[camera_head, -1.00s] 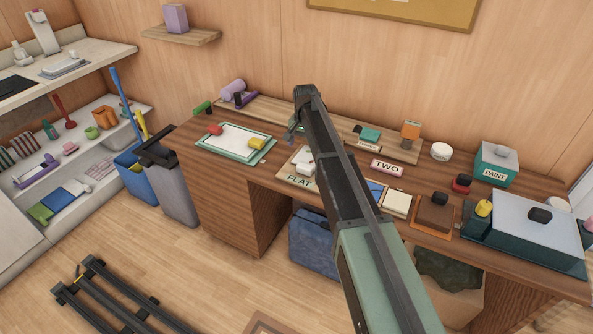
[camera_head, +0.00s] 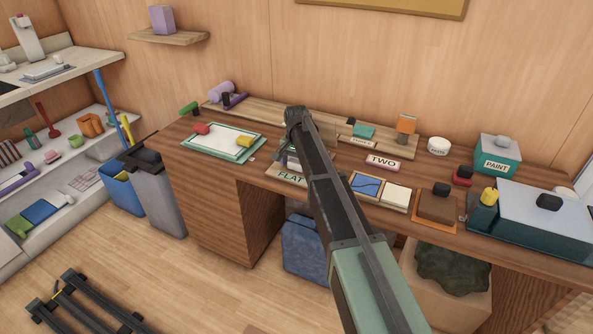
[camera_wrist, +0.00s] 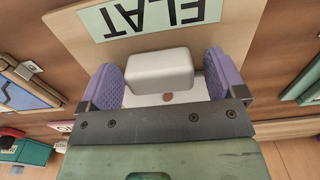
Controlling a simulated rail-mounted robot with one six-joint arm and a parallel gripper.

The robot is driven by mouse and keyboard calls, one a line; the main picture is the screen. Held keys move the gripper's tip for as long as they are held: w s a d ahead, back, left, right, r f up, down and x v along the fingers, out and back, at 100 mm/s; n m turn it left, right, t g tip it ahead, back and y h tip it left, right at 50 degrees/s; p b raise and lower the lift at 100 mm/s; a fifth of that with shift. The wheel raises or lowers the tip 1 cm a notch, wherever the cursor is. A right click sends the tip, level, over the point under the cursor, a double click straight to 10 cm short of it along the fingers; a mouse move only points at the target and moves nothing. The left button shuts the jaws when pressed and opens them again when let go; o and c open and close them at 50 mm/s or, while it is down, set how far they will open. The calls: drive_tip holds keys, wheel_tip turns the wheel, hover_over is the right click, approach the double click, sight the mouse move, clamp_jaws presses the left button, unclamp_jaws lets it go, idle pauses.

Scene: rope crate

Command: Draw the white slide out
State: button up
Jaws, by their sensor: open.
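The white slide shows in the wrist view as a pale plate (camera_wrist: 192,95) with a raised, rounded white block (camera_wrist: 158,70) on it. It lies at a tan board (camera_wrist: 80,20) marked FLAT. My gripper (camera_wrist: 165,74) is open, with one purple finger on each side of the white block. The gaps at the block's sides are small, and I cannot tell whether the fingers touch it. A small brown spot shows on the plate near my gripper. In the head view my arm hides the slide, and part of the FLAT label (camera_head: 291,178) shows beside it.
On the bench right of my arm are a blue-patterned tile (camera_head: 366,185), a cream block (camera_head: 396,196), a TWO sign (camera_head: 382,161) and a brown block (camera_head: 438,207). A green-framed white board (camera_head: 220,142) lies to the left. The PAINT box (camera_head: 498,157) stands further right.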

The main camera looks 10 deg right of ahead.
drive_tip(key=shift+r, duration=0.1)
drive_tip(key=c, duration=1.3)
drive_tip(key=s+a, duration=0.1)
drive_tip(key=s, duration=0.1)
drive_tip(key=s+a, duration=0.3)
drive_tip(key=s, duration=0.1)
drive_tip(key=shift+a, duration=0.2)
drive_tip(key=o, duration=1.3)
wheel_tip(320, 180, up, 11)
drive_tip(key=p, duration=1.1)
